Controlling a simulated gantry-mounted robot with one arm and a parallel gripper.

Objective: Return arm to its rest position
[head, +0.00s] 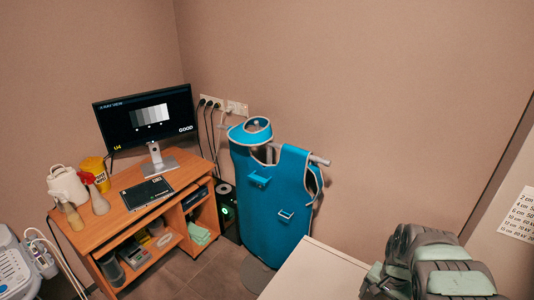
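My gripper does not show in the head view, so I cannot see its fingers or whether it holds anything. A bulky dark grey shape with pale green parts (440,268) is at the bottom right, partly cut off by the frame edge. I cannot tell what it is. It is at the end of a pale flat surface (312,272).
A wooden desk (117,222) at the left bears a monitor (148,113) reading "GOOD", a black tablet-like panel (146,193), a white jug (66,184) and a yellow tub (95,172). A blue apron (270,205) hangs on a stand. White equipment (18,270) is bottom left.

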